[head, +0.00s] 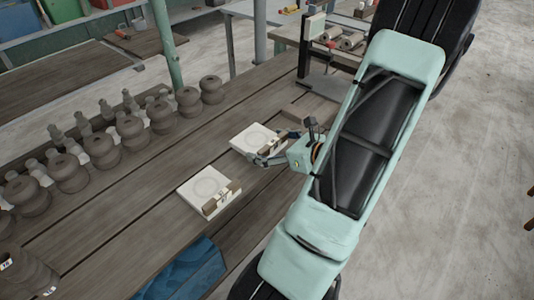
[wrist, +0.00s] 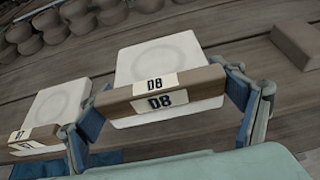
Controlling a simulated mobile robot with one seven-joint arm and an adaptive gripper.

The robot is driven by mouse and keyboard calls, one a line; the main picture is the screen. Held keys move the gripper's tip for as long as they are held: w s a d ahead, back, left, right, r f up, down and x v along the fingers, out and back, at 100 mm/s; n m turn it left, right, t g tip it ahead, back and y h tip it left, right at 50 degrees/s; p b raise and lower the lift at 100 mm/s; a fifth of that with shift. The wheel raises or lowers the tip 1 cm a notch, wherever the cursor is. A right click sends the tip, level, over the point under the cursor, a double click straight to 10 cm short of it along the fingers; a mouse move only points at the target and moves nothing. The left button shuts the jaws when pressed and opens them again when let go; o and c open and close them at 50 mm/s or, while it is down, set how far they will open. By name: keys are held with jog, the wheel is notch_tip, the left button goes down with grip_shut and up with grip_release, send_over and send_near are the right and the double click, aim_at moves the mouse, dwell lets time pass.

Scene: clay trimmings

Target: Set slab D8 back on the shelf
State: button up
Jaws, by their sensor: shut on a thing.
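Slab D8 is a white square with a faint round mark and a brown front bar labelled D8. It shows in the wrist view (wrist: 158,58) and in the head view (head: 252,138). My gripper (head: 268,152) is shut on its bar, one finger at each end, as the wrist view (wrist: 162,98) shows. The slab is at or just above the plank surface (head: 150,215); I cannot tell whether it touches. I cannot tell which surface is the shelf.
A second similar white slab (head: 205,190) lies left of D8; its label is too small to read surely. Rows of brown clay pots (head: 131,131) stand farther left. A brown block (wrist: 298,42) lies at the right. A blue thing (head: 185,272) shows below the plank edge.

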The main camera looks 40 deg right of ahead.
jog(key=shift+w+f, duration=0.1)
jog(key=shift+f, duration=1.5)
jog(key=shift+f+b, duration=0.2)
jog(key=shift+b, duration=0.25)
jog(key=o, duration=1.5)
jog(key=shift+r, duration=0.1)
jog(key=shift+r+p, duration=0.15)
jog(key=shift+p, duration=0.15)
jog(key=v, duration=1.2)
jog(key=shift+p, duration=0.4)
